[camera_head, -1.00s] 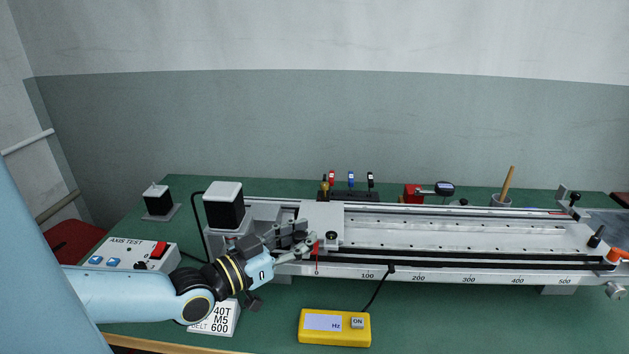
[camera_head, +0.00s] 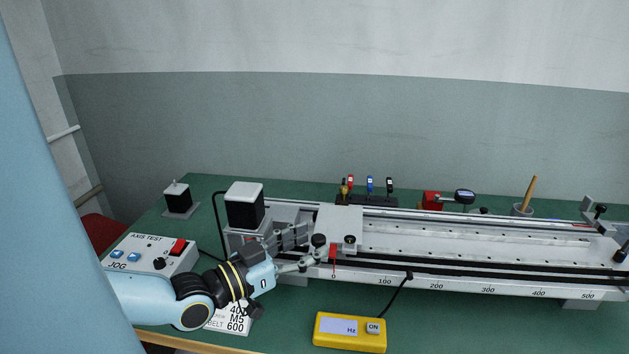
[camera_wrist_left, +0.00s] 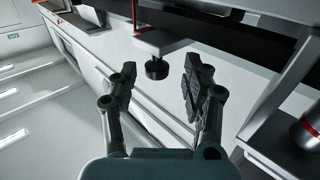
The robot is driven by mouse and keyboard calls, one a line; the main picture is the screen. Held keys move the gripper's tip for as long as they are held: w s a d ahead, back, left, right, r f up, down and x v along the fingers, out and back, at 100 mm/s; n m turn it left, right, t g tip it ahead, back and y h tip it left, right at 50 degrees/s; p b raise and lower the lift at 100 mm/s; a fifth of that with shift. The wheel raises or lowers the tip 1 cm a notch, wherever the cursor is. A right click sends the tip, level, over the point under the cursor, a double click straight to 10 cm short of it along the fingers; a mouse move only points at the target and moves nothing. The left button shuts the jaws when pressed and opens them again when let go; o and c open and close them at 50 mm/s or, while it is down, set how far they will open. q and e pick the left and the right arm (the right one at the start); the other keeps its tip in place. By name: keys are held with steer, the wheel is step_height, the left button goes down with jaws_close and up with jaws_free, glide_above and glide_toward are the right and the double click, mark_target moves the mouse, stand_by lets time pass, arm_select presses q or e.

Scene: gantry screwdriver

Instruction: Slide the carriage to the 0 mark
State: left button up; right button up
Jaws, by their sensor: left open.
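The pale carriage (camera_head: 340,222) sits at the left end of the long rail. Its red pointer (camera_head: 333,252) stands just above the 0 mark (camera_head: 333,276) on the front scale. In the left wrist view the black knob (camera_wrist_left: 157,69) shows beyond and between the spread fingers (camera_wrist_left: 158,88), with a gap on each side. My right gripper is not in view.
A motor with a white cap (camera_head: 244,206) stands behind my left arm. A yellow Hz box (camera_head: 350,332) lies in front of the rail, its black cable rising to the rail. The AXIS TEST box (camera_head: 150,252) is at left. The rail right of the carriage is clear.

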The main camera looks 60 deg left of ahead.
arm_select(q)
steer(key=s, duration=0.9)
steer(key=shift+s+d, duration=0.4)
